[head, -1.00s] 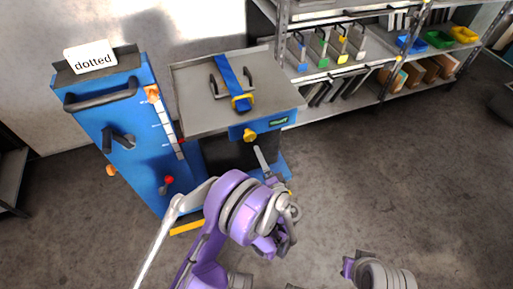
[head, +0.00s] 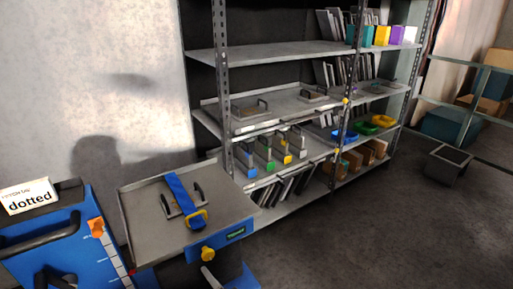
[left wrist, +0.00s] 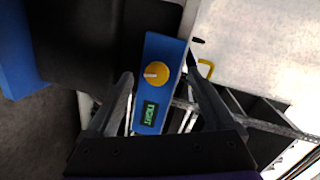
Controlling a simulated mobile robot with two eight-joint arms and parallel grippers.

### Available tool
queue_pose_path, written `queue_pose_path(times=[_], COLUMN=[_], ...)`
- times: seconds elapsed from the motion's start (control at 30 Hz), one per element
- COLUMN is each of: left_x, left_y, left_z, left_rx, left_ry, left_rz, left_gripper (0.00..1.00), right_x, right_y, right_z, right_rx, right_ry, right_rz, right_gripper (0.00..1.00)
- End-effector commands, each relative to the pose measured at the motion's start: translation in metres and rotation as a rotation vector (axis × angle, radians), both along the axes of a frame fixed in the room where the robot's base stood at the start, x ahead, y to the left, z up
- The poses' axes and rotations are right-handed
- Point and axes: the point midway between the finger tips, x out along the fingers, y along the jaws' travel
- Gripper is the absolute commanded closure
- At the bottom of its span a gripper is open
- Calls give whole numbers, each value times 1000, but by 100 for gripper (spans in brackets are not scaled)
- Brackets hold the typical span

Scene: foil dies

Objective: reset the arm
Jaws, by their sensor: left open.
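My left gripper (left wrist: 160,78) is open in the left wrist view, with its two dark fingers apart. A yellow knob (left wrist: 156,74) on a blue panel (left wrist: 166,48) shows between the fingertips; I cannot tell whether they touch it. Nothing is held. In the head view, only a grey finger of my left gripper (head: 211,278) shows at the bottom edge, just below the yellow knob (head: 207,254). The rest of the left arm is out of the picture. My right gripper is in neither view now.
A blue station has a grey tray (head: 140,215) with a strapped, handled plate. Beside it is a blue cabinet (head: 70,262) with a sign (head: 28,196) reading "dotted". Shelving (head: 221,100) holds handled plates, bins and boxes. Open floor (head: 370,230) lies at the right.

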Motion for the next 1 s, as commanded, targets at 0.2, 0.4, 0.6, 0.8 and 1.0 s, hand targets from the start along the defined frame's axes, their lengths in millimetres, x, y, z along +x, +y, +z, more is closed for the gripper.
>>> queue_pose_path(times=[0.2, 0.4, 0.6, 0.8, 1.0], left_x=[-40, -98, -168, -225, -262], left_y=[54, 77, 78, 62, 44], left_z=[26, 41, 50, 55, 57], left_rx=[-241, -486, -744, -970, -1140], left_ry=[178, 308, 400, 445, 457], left_rz=[114, 188, 239, 258, 263], left_gripper=[12, 12, 12, 12, 12], right_x=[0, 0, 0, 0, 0], right_y=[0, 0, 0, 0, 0], right_z=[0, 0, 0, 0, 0], right_rx=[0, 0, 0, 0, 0], right_ry=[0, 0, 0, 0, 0], right_rz=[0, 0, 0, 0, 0], right_gripper=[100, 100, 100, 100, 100])
